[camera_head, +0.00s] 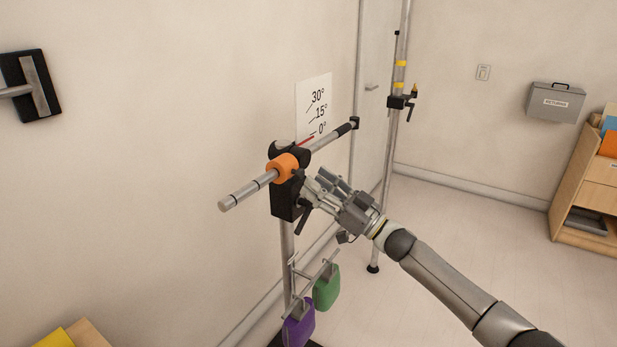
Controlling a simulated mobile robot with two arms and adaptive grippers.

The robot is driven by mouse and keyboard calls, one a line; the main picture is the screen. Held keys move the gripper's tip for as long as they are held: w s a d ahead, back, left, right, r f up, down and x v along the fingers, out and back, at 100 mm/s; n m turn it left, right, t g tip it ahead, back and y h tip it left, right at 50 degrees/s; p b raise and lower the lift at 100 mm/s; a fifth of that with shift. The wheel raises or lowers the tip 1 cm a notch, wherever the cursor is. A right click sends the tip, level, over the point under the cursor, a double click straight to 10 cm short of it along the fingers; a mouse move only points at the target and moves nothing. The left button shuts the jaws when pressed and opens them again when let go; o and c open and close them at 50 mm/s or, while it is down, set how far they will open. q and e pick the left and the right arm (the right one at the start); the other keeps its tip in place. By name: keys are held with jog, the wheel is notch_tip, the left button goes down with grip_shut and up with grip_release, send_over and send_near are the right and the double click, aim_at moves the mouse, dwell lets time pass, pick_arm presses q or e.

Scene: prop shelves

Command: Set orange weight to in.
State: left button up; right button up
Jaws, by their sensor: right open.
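The orange weight (284,167) is a ring around the silver horizontal bar (246,191), close beside the black clamp block (284,201) on top of the stand. The bar's bare end sticks out to the left of the weight. My right gripper (315,182) is open, just right of the weight and the block, near the black lever; whether it touches either cannot be told. A red pointer on the bar lies near the 0° mark of the angle card (314,105) behind. My left gripper is not in view.
Purple (299,326) and green (326,288) weights hang low on the stand. A second pole (391,150) with yellow bands stands behind. A wall bracket (32,84) is at the left, and a wooden drawer unit (586,193) at the right. The floor right of the stand is clear.

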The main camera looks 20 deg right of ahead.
jog(key=v, duration=0.8)
jog(key=s+d+f+m+g+h, duration=0.15)
jog(key=f+h, duration=0.25)
jog(key=f, duration=0.7)
jog(key=s+d+f+m+h, duration=0.1)
jog(key=d+f+m+h, duration=0.15)
jog(key=f, duration=0.85)
jog(key=s+d+f+m+g+h, duration=0.15)
jog(key=f+h, duration=0.25)
jog(key=f, duration=0.7)
jog(key=s+a+f+g+h, duration=0.1)
jog(key=s+f+g, duration=0.1)
jog(key=s+f, duration=0.75)
jog(key=s+a+f+g+h, duration=0.1)
jog(key=s+f+g+h, duration=0.15)
jog(key=s+f, duration=0.65)
jog(key=s+a+f+g, duration=0.3)
jog(key=s+f, duration=0.3)
jog(key=s, duration=0.5)
jog(key=s+a+f+g, duration=0.3)
jog(key=s+f, duration=0.3)
jog(key=s, duration=0.4)
jog(key=s+a+f+g, duration=0.3)
jog(key=s+f, duration=0.3)
jog(key=s, duration=0.5)
jog(key=shift+s+a, duration=0.35)
jog(key=shift+a, duration=0.4)
